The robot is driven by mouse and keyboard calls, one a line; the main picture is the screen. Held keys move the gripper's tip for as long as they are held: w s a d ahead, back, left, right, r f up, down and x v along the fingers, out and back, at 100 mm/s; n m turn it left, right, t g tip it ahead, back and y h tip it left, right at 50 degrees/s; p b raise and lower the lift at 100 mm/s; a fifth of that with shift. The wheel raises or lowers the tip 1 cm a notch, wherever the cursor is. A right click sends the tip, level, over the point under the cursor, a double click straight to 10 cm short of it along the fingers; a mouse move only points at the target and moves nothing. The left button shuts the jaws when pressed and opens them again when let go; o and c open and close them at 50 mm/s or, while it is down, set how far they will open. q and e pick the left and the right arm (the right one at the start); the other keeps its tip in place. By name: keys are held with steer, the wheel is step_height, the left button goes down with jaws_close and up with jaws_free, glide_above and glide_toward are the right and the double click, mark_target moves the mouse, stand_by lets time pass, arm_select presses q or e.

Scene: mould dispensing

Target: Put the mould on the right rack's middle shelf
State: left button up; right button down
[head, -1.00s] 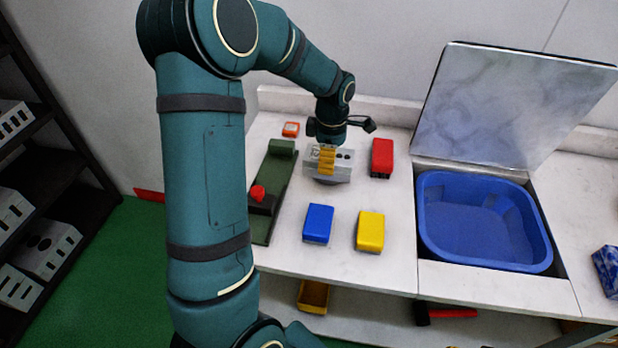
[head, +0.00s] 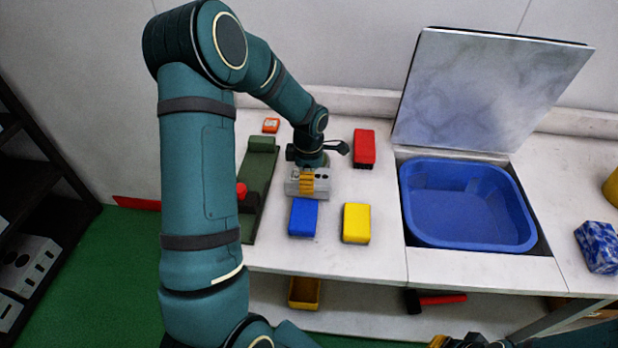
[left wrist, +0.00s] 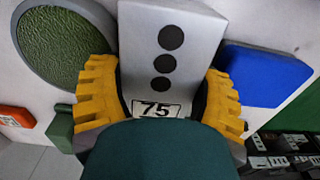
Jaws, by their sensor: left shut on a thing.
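The mould (head: 322,184) is a pale grey block with dark round holes, over the worktop behind the blue block. My left gripper (head: 307,182) is shut on it with yellow fingers. In the left wrist view the mould (left wrist: 168,50) shows dark holes and a "75" label between the fingers (left wrist: 158,100). I cannot tell whether it clears the worktop. A dark rack (head: 60,220) with pale moulds stands at the left edge. No right rack is clearly identifiable. A part of my right gripper (head: 440,342) shows at the bottom edge; its opening is hidden.
A blue block (head: 303,217), yellow block (head: 356,223) and red block (head: 364,148) are near the mould. A green fixture (head: 258,185) lies to its left. A blue basin (head: 465,205) with a raised lid (head: 480,90) is at the right. Green floor separates rack and worktop.

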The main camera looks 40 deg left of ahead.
arm_select(q)
steer(key=shift+f, duration=0.1)
steer(key=o, duration=1.3)
